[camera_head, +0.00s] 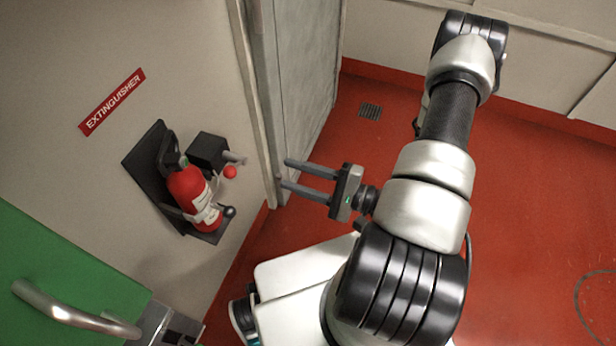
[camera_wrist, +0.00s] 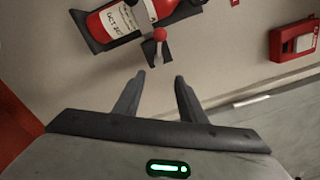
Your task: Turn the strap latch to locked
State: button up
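A red fire extinguisher (camera_head: 187,190) with a white band sits in a dark wall bracket (camera_head: 140,160). A dark box (camera_head: 208,152) beside it carries a short grey lever, and a red ball knob (camera_head: 230,172) shows at it. I take this for the strap latch; its lock state cannot be told. In the wrist view the red knob (camera_wrist: 160,34) and the lever (camera_wrist: 158,54) lie ahead of my fingertips, beside the extinguisher (camera_wrist: 125,22). My gripper (camera_head: 285,173) is open and empty, to the right of the knob and apart from it. Its fingers also show in the wrist view (camera_wrist: 160,78).
A grey door edge or post (camera_head: 275,100) stands close by the fingertips in the head view. A green panel with a metal handle (camera_head: 75,318) is at lower left. A red wall box (camera_wrist: 295,40) is at right in the wrist view. The red floor (camera_head: 540,200) is mostly clear.

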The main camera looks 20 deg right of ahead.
aim_at(237, 164)
jog(key=shift+v, duration=1.5)
